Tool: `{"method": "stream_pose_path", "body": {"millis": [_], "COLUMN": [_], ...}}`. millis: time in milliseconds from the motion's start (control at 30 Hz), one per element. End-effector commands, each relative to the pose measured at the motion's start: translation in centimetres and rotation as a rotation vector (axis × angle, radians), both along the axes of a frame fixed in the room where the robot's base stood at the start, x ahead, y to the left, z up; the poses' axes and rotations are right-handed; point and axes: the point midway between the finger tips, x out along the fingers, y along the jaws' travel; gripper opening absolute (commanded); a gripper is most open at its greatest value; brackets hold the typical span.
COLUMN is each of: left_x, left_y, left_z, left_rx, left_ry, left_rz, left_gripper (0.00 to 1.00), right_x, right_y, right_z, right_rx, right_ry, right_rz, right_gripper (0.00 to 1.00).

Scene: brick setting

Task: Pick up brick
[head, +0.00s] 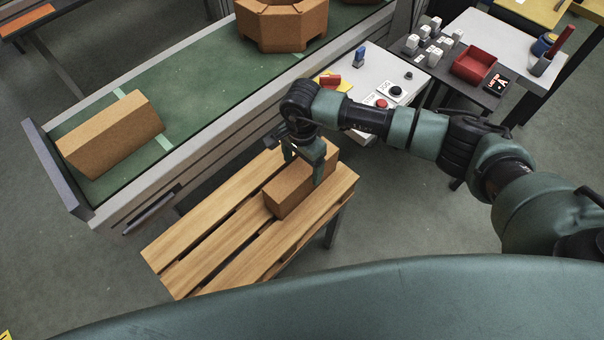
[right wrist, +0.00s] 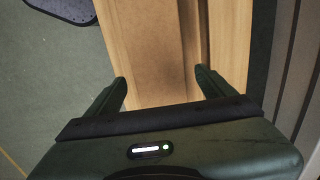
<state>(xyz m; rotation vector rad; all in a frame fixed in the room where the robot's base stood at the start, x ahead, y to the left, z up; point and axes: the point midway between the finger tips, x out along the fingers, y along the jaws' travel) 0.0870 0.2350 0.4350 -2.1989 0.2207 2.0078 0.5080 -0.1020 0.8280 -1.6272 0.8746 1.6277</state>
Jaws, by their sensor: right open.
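A tan brick (head: 297,188) lies on a slatted wooden pallet (head: 195,240) near its far right end. My right gripper (head: 304,168) is over the brick, pointing down, with its fingers apart on either side of it. In the right wrist view, the brick (right wrist: 148,60) runs between the two open fingers (right wrist: 160,88); I cannot tell whether they touch it. Another brick (head: 110,134) lies on the green conveyor at the left. My left gripper is not in view.
The green conveyor belt (head: 190,85) runs behind the pallet and carries a large octagonal brick-coloured piece (head: 282,22). A white control panel with buttons (head: 375,72) stands behind my right arm. A dark table with a red tray (head: 474,64) is farther right. The pallet's near left part is bare.

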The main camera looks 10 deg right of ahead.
Motion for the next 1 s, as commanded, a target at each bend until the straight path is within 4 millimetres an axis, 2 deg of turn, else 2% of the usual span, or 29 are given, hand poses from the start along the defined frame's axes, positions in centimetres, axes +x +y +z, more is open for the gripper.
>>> {"method": "stream_pose_path", "body": {"millis": [133, 367, 467, 600, 700, 1000], "left_x": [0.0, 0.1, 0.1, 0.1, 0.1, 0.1], "left_y": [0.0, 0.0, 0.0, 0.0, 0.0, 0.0], "left_z": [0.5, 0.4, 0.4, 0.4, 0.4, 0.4], "left_rx": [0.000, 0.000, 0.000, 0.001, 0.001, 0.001], "left_ry": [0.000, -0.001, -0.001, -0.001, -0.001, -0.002], "left_rz": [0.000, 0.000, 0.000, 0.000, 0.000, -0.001], "left_gripper": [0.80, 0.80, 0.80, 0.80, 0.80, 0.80], "right_x": [0.0, 0.1, 0.0, 0.1, 0.1, 0.3], "right_y": [0.0, 0.0, 0.1, 0.0, 0.0, 0.2], "right_z": [-1.4, -1.7, -1.7, -1.7, -1.7, -1.3], "right_rx": [0.003, 0.003, 0.003, 0.004, 0.004, 0.007], "right_ry": [-0.001, -0.001, -0.001, -0.002, -0.002, -0.006], "right_rz": [-0.002, 0.000, -0.001, -0.001, -0.001, -0.001], "right_gripper": [0.84, 0.84, 0.61, 0.22, 0.00, 0.00]}}
